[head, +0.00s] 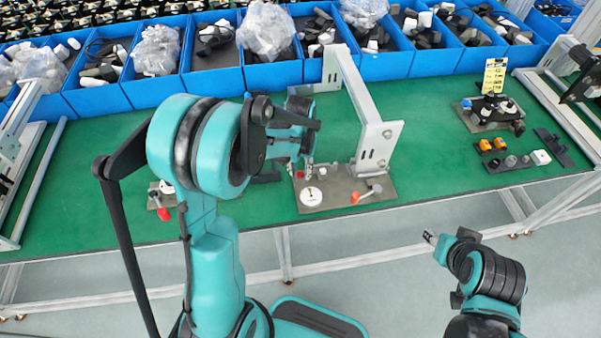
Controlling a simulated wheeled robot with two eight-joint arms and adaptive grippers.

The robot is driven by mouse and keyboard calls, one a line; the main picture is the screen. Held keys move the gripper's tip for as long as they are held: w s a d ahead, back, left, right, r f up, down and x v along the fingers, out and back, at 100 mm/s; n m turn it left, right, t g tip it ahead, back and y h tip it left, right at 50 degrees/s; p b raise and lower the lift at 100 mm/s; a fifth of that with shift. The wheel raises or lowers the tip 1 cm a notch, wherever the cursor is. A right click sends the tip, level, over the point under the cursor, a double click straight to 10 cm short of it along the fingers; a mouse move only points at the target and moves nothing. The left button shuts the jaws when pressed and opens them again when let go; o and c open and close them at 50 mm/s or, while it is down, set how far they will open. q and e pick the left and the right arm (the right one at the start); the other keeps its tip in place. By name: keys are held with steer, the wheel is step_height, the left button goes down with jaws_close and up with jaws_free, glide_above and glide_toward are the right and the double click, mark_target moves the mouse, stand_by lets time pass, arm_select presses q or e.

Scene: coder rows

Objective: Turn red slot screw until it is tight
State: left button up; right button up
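A grey plate (338,206) on the green bench carries a white round dial (311,196), a red-tipped lever (356,197) and a grey upright bracket. A small red spot (300,174), perhaps the red slot screw, shows at the plate's back left. My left gripper (300,170) points down right at this spot. Its fingertips partly cover the spot, and I cannot tell whether they touch it or how far apart they are. My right gripper (430,238) is off the bench's front edge, over the floor, away from the plate. Its fingers are too small to judge.
The grey bracket (378,143) rises close to the right of my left gripper. Blue bins (410,64) line the back. A black panel with orange and white parts (520,160) and a black device (490,110) sit at right. The green bench is clear between.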

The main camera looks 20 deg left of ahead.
arm_select(q)
jaws_close()
steer(key=m, duration=0.3)
steer(key=shift+m+b, duration=0.3)
steer(key=m, duration=0.4)
steer(key=shift+f+m, duration=0.1)
steer(key=shift+m, duration=0.3)
steer(key=shift+m+b, duration=0.3)
steer(key=shift+m, duration=0.6)
steer(key=m, duration=0.4)
steer(key=shift+m, duration=0.3)
steer(key=m+b, duration=0.1)
steer(key=m, duration=0.4)
steer(key=shift+m, duration=0.4)
jaws_free()
steer(key=shift+s, duration=0.1)
